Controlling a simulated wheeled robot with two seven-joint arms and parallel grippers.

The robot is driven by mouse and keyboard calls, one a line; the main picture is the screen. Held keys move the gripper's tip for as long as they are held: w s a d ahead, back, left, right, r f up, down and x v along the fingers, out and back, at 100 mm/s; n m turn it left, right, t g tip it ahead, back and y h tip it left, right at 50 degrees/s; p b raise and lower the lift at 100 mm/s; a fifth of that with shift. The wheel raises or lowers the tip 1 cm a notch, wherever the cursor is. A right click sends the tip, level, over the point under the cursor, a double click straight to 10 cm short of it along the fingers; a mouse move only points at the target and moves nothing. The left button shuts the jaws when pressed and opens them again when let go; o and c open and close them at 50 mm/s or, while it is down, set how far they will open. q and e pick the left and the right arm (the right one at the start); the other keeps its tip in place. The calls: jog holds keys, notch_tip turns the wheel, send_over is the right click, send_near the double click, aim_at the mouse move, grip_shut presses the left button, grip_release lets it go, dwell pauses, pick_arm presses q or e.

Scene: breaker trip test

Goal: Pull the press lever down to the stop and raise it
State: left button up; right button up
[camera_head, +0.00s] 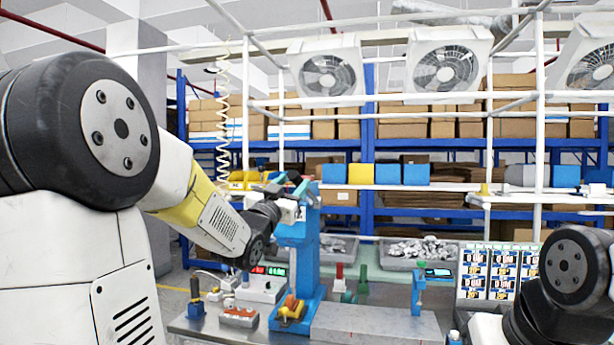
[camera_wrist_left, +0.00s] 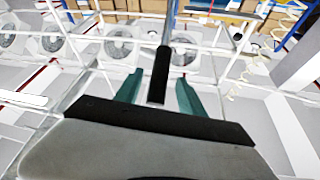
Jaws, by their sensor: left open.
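The blue press (camera_head: 299,240) stands upright on the grey bench in the head view. My left gripper (camera_head: 289,184) is at the top of the press. In the left wrist view the press lever is a grey rod with a black grip (camera_wrist_left: 160,76). The two teal fingers of my left gripper (camera_wrist_left: 159,82) stand on either side of the grip, open, with a visible gap on both sides. In the head view the lever is hard to make out behind my gripper. My right arm shows at the lower right, but its gripper is out of view.
The bench (camera_head: 350,325) holds a box with red and green displays (camera_head: 263,285), a small tray (camera_head: 239,317) and a blue stand with a display (camera_head: 418,290). Grey bins of metal parts (camera_head: 418,252) stand behind. A white frame with fans (camera_head: 445,68) spans above.

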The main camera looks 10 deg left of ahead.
pick_arm(q)
jog(key=x, duration=0.6)
jog(key=shift+d, duration=0.1)
grip_shut()
dwell(1.2)
